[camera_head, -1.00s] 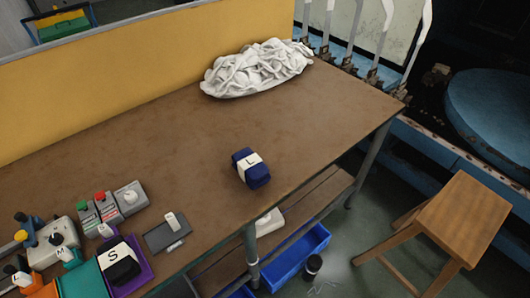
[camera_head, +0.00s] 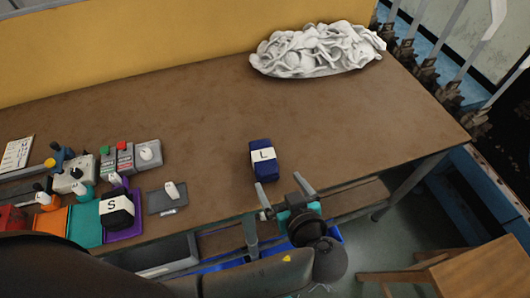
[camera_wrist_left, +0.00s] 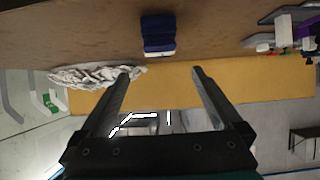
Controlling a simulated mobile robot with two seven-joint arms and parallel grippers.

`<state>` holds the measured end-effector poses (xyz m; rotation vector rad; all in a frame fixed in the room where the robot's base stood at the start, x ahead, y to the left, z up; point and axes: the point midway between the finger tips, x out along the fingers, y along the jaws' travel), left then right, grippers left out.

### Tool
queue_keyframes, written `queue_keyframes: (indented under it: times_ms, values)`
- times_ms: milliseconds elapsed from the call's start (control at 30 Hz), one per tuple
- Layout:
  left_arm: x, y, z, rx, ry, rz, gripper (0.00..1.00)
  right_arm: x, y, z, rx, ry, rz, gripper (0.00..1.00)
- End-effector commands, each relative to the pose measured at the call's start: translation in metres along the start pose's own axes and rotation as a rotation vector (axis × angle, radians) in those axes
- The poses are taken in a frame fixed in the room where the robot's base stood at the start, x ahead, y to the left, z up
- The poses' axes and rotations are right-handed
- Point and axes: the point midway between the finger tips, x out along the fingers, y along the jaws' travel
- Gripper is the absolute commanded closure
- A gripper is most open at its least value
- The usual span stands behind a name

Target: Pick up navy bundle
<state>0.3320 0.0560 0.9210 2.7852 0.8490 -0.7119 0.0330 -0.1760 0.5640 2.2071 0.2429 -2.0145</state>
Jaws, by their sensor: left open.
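The navy bundle (camera_head: 265,168) with a white band marked L sits on the brown table near its front edge in the head view. It also shows at the top middle of the left wrist view (camera_wrist_left: 158,30). My left gripper (camera_head: 281,188) is open and empty, just in front of the bundle at the table's front edge. Its two fingers point toward the back, apart from the bundle. In the wrist view the open fingers (camera_wrist_left: 160,71) show with nothing between them. My right gripper is not in view.
A white heap of socks (camera_head: 318,50) lies at the back right of the table. A black bundle marked S (camera_head: 117,211) sits on coloured pads at the front left, near control boxes (camera_head: 117,158) and a grey switch plate (camera_head: 167,199). The table's middle is clear. A wooden stool (camera_head: 465,270) stands at the right.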

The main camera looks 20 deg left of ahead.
Motion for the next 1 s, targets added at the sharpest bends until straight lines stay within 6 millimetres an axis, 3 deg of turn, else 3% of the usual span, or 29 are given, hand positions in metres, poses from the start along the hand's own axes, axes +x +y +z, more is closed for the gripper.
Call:
queue_keyframes:
  times_ms: [400, 733, 1000]
  values:
    - [0.080, -0.001, -0.001, 0.000, 0.006, -0.005, 0.00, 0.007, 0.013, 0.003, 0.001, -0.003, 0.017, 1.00]
    - [0.106, 0.000, -0.002, 0.001, 0.004, -0.004, 0.00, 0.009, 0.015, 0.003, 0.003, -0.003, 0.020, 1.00]
    - [0.142, 0.003, -0.003, 0.003, 0.004, -0.004, 0.00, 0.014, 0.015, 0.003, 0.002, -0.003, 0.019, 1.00]
